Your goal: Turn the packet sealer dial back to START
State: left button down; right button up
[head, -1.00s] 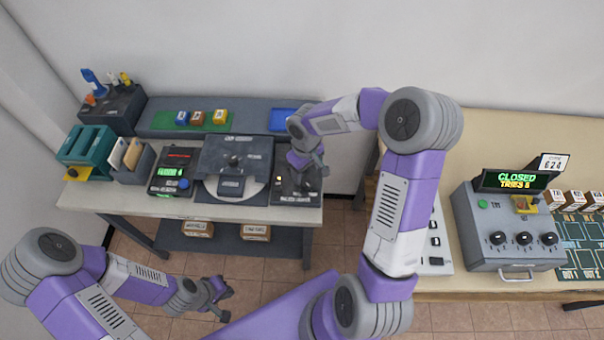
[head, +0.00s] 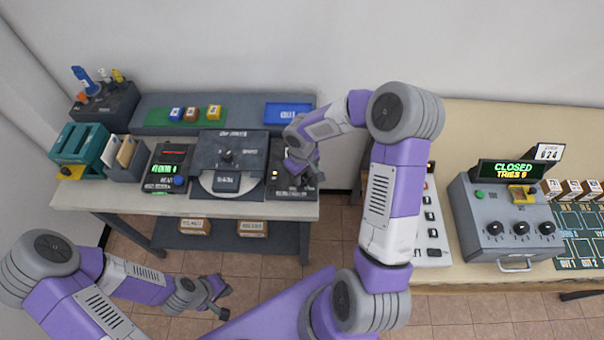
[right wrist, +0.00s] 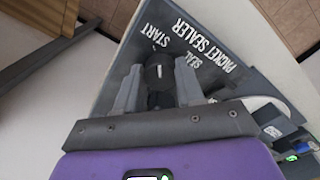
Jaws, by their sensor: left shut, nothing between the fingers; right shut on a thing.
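The packet sealer (head: 280,190) is a dark box at the right end of the left table. In the right wrist view its panel (right wrist: 215,70) reads PACKET SEALER, with START and SEAL marks near the dial. The dial (right wrist: 160,72) is a dark knob with a white pointer line. My right gripper (right wrist: 160,85) is shut on the dial, one finger on each side. In the head view the right gripper (head: 301,170) covers the dial. My left gripper (head: 218,297) is shut and empty, low over the floor in front of the left table.
Left of the sealer sit a round-plated machine (head: 230,160) and a box with a green display (head: 168,168). A blue tray (head: 287,112) lies behind the sealer.

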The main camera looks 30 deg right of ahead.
aim_at(302, 177)
jog(key=shift+c, duration=0.8)
jog(key=shift+n+p, duration=0.4)
jog(key=shift+n, duration=1.2)
jog(key=o, duration=1)
jog(key=shift+o, duration=0.2)
jog(key=shift+r, duration=0.1)
notch_tip(302, 177, up, 7)
jog(key=shift+r+p, duration=0.2)
jog(key=shift+p, duration=0.5)
